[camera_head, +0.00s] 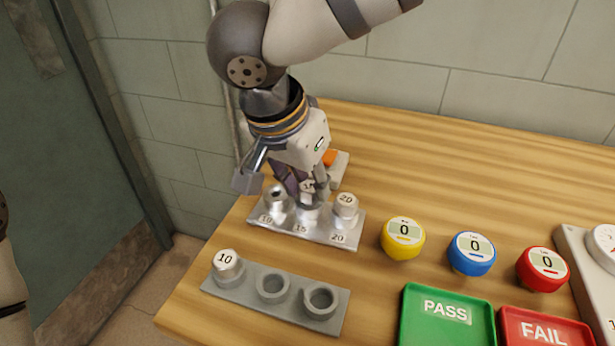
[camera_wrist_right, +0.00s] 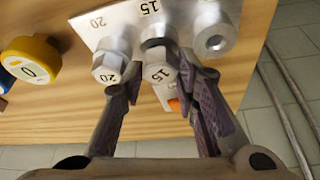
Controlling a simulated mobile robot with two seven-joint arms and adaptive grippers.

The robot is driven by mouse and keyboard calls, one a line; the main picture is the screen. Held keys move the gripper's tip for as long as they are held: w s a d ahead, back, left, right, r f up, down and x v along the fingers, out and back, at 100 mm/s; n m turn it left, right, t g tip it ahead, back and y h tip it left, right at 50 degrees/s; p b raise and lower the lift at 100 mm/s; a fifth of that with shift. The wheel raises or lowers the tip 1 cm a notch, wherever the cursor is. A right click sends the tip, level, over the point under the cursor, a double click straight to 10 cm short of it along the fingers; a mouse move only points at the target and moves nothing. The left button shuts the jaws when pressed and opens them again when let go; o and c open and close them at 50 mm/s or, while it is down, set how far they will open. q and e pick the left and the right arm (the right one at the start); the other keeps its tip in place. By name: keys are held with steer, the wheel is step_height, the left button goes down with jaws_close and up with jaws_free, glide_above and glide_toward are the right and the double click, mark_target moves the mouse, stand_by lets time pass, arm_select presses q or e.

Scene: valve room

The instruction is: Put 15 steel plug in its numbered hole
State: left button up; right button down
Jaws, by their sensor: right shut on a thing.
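The 15 steel plug (camera_head: 307,187) is between the fingers of my right gripper (camera_head: 309,190), which is shut on it. In the right wrist view the plug (camera_wrist_right: 160,72) is at the 15 post of the silver numbered plate (camera_head: 317,232), with a dark ring between them. I cannot tell whether it is seated or slightly raised. The 20 plug (camera_head: 345,205) stands on the 20 post beside it. The 10 post (camera_wrist_right: 214,38) is empty with its hole showing. My left gripper is not in view.
A grey holder (camera_head: 247,289) in front carries the 10 plug (camera_head: 227,264) and two empty cups. Yellow (camera_head: 403,240), blue (camera_head: 471,255) and red (camera_head: 543,270) knobs stand to the right, behind green PASS (camera_head: 445,322) and red FAIL (camera_head: 545,333) pads. The back right table is clear.

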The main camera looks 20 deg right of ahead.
steer(key=shift+f, duration=0.3)
stand_by(0.5)
steer(key=c, duration=1.2)
jaws_free()
steer(key=shift+r, duration=4)
